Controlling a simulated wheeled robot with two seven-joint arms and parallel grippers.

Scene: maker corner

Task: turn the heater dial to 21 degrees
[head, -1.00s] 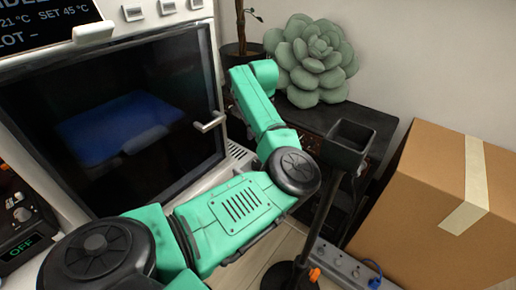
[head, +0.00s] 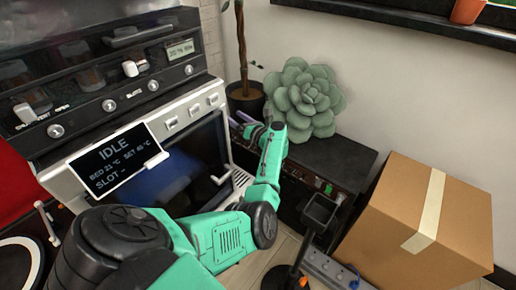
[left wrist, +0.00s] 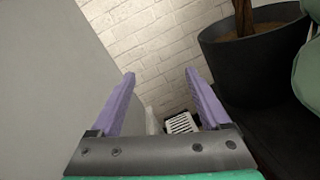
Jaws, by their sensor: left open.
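No heater dial can be made out for sure in either view. My left gripper (head: 246,123) is at the far end of my green arm, between the white machine and the plant pot, above the left end of a black cabinet. In the left wrist view its two purple fingers (left wrist: 160,76) stand apart with nothing between their tips. Low between them, farther off, a small white slatted thing (left wrist: 183,124) shows in part; I cannot tell whether it is the heater. My right gripper is not in view.
The white machine (head: 190,118) with an IDLE screen (head: 115,160) stands left of my arm. A plant pot (left wrist: 255,65) and a green succulent (head: 304,98) stand on the black cabinet (head: 340,160). A cardboard box (head: 395,215) and a power strip (head: 325,270) are at right.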

